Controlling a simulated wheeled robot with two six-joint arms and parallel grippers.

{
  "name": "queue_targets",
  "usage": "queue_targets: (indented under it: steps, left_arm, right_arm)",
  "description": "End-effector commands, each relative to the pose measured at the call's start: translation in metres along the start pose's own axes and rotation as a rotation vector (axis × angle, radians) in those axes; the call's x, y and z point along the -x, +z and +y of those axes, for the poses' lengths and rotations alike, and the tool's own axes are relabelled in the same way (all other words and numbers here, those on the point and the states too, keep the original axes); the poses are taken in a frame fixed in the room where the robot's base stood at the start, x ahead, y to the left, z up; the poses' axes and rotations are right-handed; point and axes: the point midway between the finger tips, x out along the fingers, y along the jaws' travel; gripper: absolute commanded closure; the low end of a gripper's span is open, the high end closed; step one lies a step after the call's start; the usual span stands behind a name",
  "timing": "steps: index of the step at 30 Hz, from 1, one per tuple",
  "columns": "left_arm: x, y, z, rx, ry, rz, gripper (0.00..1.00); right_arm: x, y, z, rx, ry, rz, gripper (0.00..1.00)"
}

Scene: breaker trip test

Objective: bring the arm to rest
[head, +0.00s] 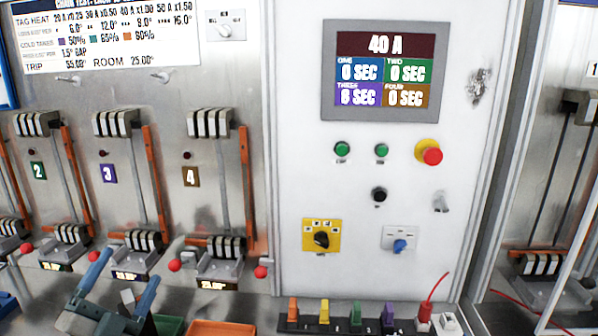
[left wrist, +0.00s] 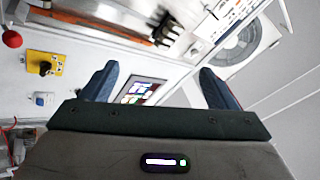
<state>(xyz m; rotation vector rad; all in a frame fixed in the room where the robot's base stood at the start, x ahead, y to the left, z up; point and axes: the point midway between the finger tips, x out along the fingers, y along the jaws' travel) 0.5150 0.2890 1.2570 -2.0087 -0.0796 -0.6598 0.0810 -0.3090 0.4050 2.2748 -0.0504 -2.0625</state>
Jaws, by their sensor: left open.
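My left gripper (head: 127,266) is at the lower left of the head view, in front of the breaker panel's lower edge. Its two blue fingers stand apart with nothing between them. In the left wrist view the open fingers (left wrist: 158,76) point toward the upright cabinet, and the display screen (left wrist: 137,91) shows between them, farther off. In the head view the screen (head: 385,70) reads 40 A, with 6 SEC under three and 0 SEC in the other boxes. My right gripper is not in view.
Breaker stations with orange bars and red knobs (head: 261,272) line the panel behind the gripper. A yellow selector (head: 322,235), a blue switch (head: 400,244) and a red button (head: 432,156) are on the white cabinet. Coloured clips stand in a black rack (head: 340,326). An orange tray (head: 222,328) is at the bottom.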

Motion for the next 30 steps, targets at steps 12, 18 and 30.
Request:
queue_targets:
  steps: [12,18,30]
  left_arm:
    - [0.204,0.083,0.154,0.554,0.380,-1.067,0.19]
    - [0.289,0.061,0.191,0.676,0.559,-1.371,0.19]
    - [0.387,0.031,0.240,0.779,0.787,-1.689,0.19]
  right_arm:
    - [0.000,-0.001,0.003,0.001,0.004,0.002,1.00]
    - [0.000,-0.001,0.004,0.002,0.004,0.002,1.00]
    - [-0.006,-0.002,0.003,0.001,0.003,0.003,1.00]
